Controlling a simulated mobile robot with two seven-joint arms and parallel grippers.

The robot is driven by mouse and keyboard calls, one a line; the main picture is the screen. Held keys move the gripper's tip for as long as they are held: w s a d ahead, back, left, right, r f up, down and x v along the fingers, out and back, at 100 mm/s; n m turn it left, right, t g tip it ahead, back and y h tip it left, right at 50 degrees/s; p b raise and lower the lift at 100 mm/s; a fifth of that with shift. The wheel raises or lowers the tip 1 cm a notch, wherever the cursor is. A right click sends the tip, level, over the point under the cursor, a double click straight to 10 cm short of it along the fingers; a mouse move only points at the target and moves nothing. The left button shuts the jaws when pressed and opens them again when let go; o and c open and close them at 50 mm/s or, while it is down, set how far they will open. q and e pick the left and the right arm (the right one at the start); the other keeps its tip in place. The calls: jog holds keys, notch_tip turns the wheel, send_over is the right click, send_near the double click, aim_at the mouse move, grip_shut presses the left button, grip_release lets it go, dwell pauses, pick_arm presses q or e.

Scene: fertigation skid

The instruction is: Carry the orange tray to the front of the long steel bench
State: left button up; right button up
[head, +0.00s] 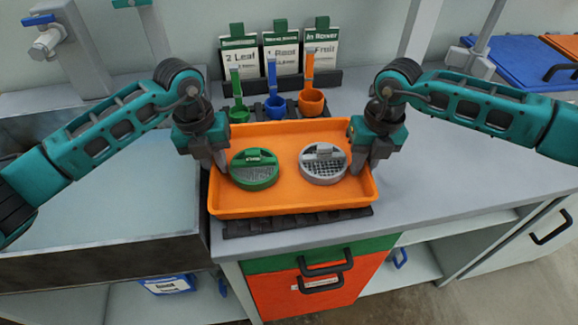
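The orange tray (290,206) lies level at the front of the steel bench top, over a dark ribbed mat (300,222). It holds a round green strainer-like piece (254,170) on the left and a grey one (323,164) on the right. My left gripper (219,162) is at the tray's left rim and my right gripper (362,165) at its right rim. The fingers of each look closed over the rim, though the arms partly hide the grip. Whether the tray touches the mat cannot be told.
Green, blue and orange scoops (311,100) stand behind the tray, before labelled packets (281,53). A sink (110,215) is on the left. Bench top (460,170) is clear to the right. A blue lidded bin (515,60) is at the back right. Drawers with black handles (326,265) are below.

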pick_arm(q)
grip_shut()
pick_arm(e)
grip_shut()
pick_arm(q)
jog(key=shift+r, duration=0.15)
pick_arm(e)
jog(key=shift+r, duration=0.2)
